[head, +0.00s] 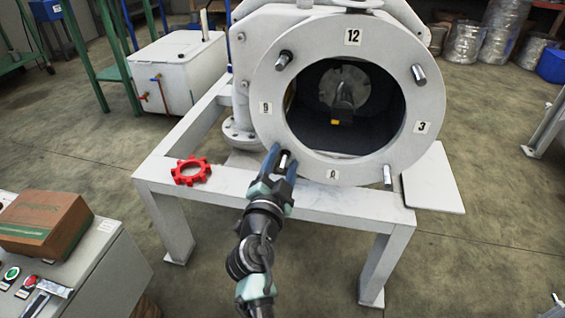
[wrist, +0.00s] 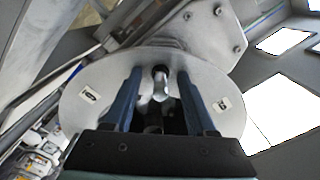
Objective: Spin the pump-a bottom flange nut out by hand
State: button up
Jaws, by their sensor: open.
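The white pump's round front flange (head: 261,130) faces me, with number labels around its open bore. Metal pins stand out around the rim; one pin (head: 285,160) is at the lower left between the 9 label and the bottom label. My gripper (head: 283,153) is open, its two blue fingers on either side of that pin. In the wrist view the fingers (wrist: 159,74) flank the same shiny pin (wrist: 160,85), with clear space on both sides. I cannot pick out a separate nut on it; its base is partly hidden or dark.
A white frame table (head: 320,198) carries the pump. A red toothed ring (head: 191,171) lies on it to the left. A flat white plate (head: 433,180) is at the right. A console (head: 95,265) with a brown box (head: 45,222) stands at the left front.

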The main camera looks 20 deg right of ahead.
grip_shut()
jog(key=shift+n, duration=0.3)
